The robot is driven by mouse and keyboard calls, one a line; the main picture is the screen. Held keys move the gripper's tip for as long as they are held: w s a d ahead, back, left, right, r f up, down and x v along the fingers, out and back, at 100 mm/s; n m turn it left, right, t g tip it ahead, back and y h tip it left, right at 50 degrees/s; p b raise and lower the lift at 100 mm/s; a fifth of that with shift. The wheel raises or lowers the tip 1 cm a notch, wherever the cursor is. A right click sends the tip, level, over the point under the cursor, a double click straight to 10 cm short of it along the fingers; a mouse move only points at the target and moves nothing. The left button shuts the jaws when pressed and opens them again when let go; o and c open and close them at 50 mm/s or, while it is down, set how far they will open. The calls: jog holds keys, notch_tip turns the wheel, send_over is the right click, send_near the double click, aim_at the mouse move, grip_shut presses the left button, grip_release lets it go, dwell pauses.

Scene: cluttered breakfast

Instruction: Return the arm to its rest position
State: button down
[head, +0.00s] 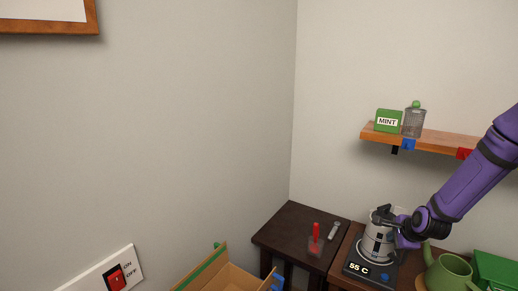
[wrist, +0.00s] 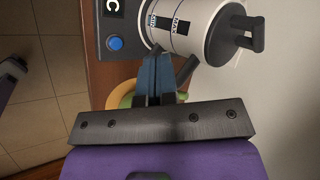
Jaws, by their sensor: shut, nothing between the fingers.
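My purple arm comes in from the right in the head view and ends at my gripper (head: 403,238), right beside the kettle's right side. In the wrist view my gripper (wrist: 158,62) is shut, with its two blue-grey fingers together and nothing between them. The white and grey kettle (head: 376,244) stands upright on a dark base (head: 372,275) that reads 55 C. The kettle (wrist: 205,28) also shows just past my fingertips, with its level marks facing me. I cannot tell whether the fingers touch it.
A green watering can (head: 450,274) and a green box (head: 496,270) stand right of the kettle. A wooden shelf (head: 435,141) above holds a MINT box (head: 388,120) and a mesh cup (head: 413,124). A dark side table (head: 285,232) and an open cardboard box (head: 212,272) are left.

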jog(key=s+a+r+n+g+h, duration=0.15)
jog(key=s+r+n, duration=0.25)
jog(key=r, duration=0.4)
jog(key=s+a+r+n, duration=0.3)
jog(key=r, duration=0.5)
jog(key=s+a+r+n+h, duration=0.1)
jog(key=s+a+r+n, duration=0.25)
jog(key=r, duration=0.45)
jog(key=s+a+r+n, duration=0.1)
jog(key=s+r+n, duration=0.2)
jog(key=s, duration=0.4)
jog(key=s+a+r+n+y, duration=0.1)
jog(key=s+a+r+n, duration=0.1)
jog(key=s, duration=0.6)
jog(key=s+a+r+n, duration=0.2)
jog(key=s+r+n, duration=0.2)
jog(key=s+r, duration=0.2)
jog(key=shift+s+g+y, duration=0.35)
jog(key=shift+s, duration=0.6)
